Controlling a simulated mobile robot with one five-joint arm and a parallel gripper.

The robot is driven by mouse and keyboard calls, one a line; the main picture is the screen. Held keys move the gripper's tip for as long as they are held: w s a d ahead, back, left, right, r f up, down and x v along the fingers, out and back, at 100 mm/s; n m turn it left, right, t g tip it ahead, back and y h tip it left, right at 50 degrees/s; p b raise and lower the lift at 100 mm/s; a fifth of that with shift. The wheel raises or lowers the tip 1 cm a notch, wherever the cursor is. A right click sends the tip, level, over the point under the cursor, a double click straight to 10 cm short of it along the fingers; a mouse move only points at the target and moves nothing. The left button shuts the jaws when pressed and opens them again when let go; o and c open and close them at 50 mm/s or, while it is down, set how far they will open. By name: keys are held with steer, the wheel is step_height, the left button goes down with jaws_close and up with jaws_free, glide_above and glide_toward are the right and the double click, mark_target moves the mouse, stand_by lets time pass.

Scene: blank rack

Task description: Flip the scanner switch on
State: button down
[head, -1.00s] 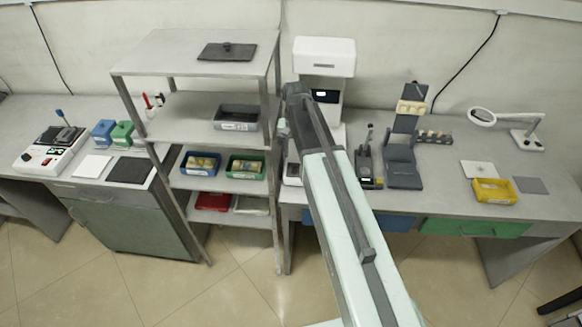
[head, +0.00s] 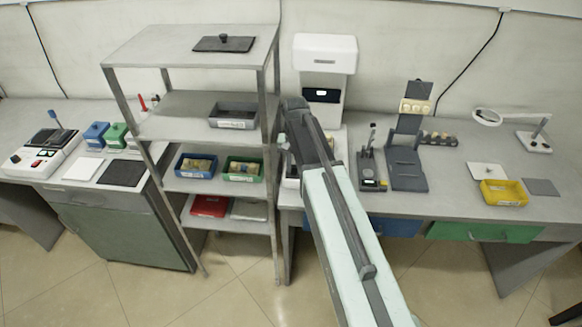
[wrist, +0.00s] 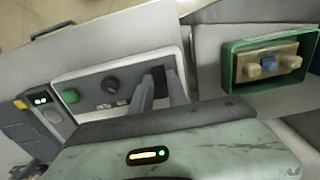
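The scanner, as I take it, is the tall white machine (head: 325,50) with a small lit display, in the middle of the head view behind my arm. The arm hides the machine's lower front in the head view.
A metal shelf rack (head: 185,107) stands close on the left, with a green bin (head: 243,169) near my gripper; a green bin also shows in the wrist view (wrist: 228,75). A small dark device (head: 371,165) and a grey stand (head: 405,172) are close on the right.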

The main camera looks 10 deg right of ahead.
mark_target(294, 177)
steer(key=shift+s+a+t, duration=0.1)
steer(key=shift+s+t, duration=0.25)
steer(key=shift+t, duration=0.05)
steer(key=shift+t+h+b, duration=0.3)
steer(key=shift+t, duration=0.3)
steer(key=c, duration=1.3)
jaws_free()
steer(key=shift+w, duration=0.1)
steer(key=r+p, duration=0.2)
steer(key=s+r+p, duration=0.1)
steer(key=r+p, duration=0.4)
steer(key=shift+s+a+r+p, duration=0.25)
steer(key=shift+r+p, duration=0.1)
